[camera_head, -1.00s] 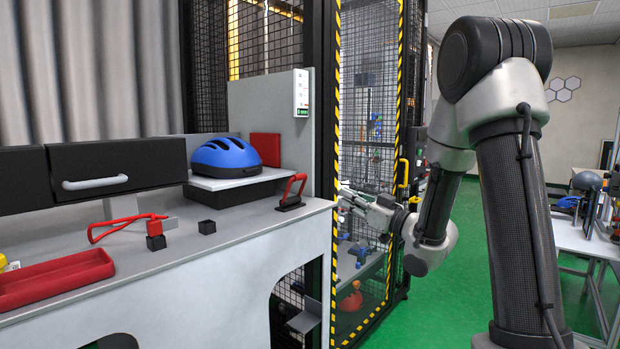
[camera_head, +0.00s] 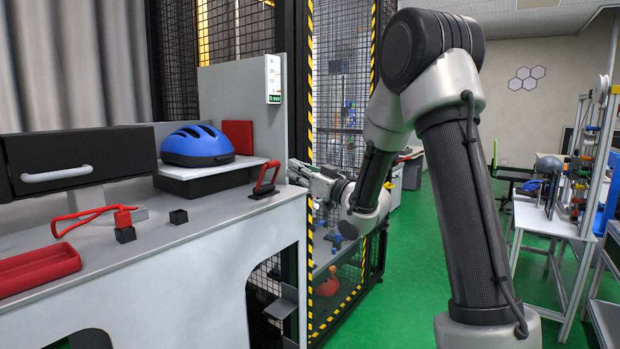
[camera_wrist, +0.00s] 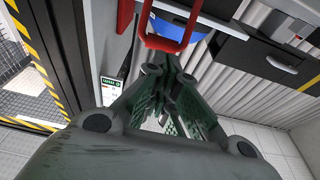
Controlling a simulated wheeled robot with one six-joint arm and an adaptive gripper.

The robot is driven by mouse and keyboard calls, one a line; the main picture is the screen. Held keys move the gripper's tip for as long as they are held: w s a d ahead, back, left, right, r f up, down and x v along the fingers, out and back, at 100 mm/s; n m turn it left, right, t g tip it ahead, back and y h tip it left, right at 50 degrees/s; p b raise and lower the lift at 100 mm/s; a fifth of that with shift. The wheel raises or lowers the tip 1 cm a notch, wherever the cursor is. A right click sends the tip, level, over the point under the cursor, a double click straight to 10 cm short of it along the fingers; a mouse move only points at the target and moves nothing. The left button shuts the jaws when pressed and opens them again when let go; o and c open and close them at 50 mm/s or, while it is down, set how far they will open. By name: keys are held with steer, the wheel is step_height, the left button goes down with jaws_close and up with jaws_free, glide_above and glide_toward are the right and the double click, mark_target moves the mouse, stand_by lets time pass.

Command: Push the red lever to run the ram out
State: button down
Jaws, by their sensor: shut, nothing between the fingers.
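The red lever (camera_head: 266,180), a loop-shaped handle on a dark base, stands near the right end of the grey bench top. It also shows at the top of the wrist view (camera_wrist: 167,44), just beyond my fingertips. My gripper (camera_head: 293,168) is shut and empty, a short way right of the lever in the head view. In the wrist view my gripper (camera_wrist: 164,66) has its fingertips close to the loop; I cannot tell whether they touch. A blue helmet (camera_head: 196,145) sits on a white-topped block, with a red block (camera_head: 238,137) behind it. I cannot tell which part is the ram.
A grey upright panel (camera_head: 245,95) stands behind the lever. A mesh cage (camera_head: 335,110) with yellow-black striped edges is behind my gripper. A red tray (camera_head: 38,270), a red-handled item (camera_head: 90,218) and small black blocks lie left on the bench (camera_head: 205,228).

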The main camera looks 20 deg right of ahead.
steer(key=x, duration=0.5)
steer(key=shift+w+r, duration=0.1)
stand_by(0.3)
